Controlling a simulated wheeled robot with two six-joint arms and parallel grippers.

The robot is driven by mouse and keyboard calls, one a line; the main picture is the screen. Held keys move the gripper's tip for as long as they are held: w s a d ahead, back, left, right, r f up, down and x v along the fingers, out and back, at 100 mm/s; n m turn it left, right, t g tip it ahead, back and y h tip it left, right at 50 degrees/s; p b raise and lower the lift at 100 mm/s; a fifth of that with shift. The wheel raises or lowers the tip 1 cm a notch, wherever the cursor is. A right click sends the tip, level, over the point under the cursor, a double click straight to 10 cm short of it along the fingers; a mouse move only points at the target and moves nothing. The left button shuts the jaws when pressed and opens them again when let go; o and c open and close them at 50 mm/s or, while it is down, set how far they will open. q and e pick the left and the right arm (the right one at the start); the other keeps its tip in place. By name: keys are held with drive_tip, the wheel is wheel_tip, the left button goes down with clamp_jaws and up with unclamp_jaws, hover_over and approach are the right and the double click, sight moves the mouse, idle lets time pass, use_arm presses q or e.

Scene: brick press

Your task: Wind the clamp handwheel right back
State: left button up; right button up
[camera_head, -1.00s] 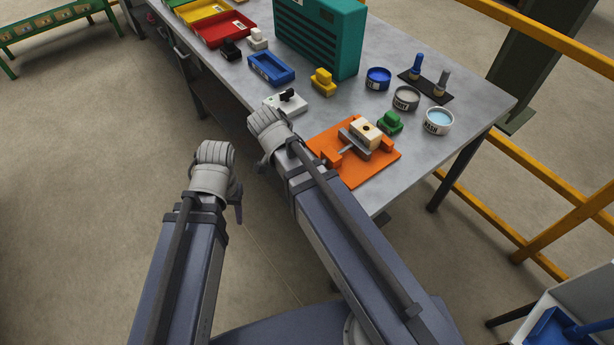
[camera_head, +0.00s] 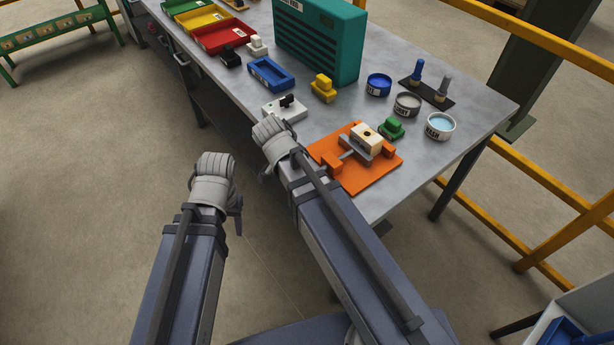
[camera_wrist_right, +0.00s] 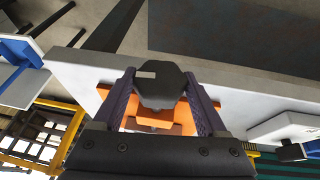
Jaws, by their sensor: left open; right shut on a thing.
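The orange clamp (camera_head: 378,179) sits at the near edge of the table, with a cream block (camera_head: 364,136) that has a dark hole on top. A grey jaw (camera_head: 352,146) stands against the block's near side. The dark eight-sided handwheel (camera_wrist_right: 161,85) is between my right gripper's purple fingers (camera_wrist_right: 162,98) in the right wrist view; a pale mark shows on its face. My right gripper is shut on it. In the head view the wheel is hidden by my right arm. My left gripper (camera_head: 238,213) is open and empty, off the table to the left.
A white block with a black part (camera_head: 284,108) stands close beyond my right wrist. A green part (camera_head: 391,128), a yellow part (camera_head: 323,88) and several tins, one blue (camera_head: 379,84), stand farther back. A teal cabinet (camera_head: 320,40) and trays stand behind.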

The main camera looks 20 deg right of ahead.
drive_tip(key=c, duration=0.4)
drive_tip(key=shift+w+a+f+g+h+b, duration=0.15)
drive_tip(key=shift+w+g+h+b, duration=0.25)
drive_tip(key=shift+g, duration=0.4)
drive_tip(key=shift+s+f+n+g+b, duration=0.1)
drive_tip(key=shift+n+g+b, duration=0.4)
drive_tip(key=shift+g, duration=0.3)
drive_tip(key=shift+s+r+g+h, duration=0.2)
drive_tip(key=shift+g+h, duration=0.1)
drive_tip(key=shift+h, duration=0.1)
drive_tip(key=o, duration=1.3)
drive_tip(key=shift+r, duration=0.1)
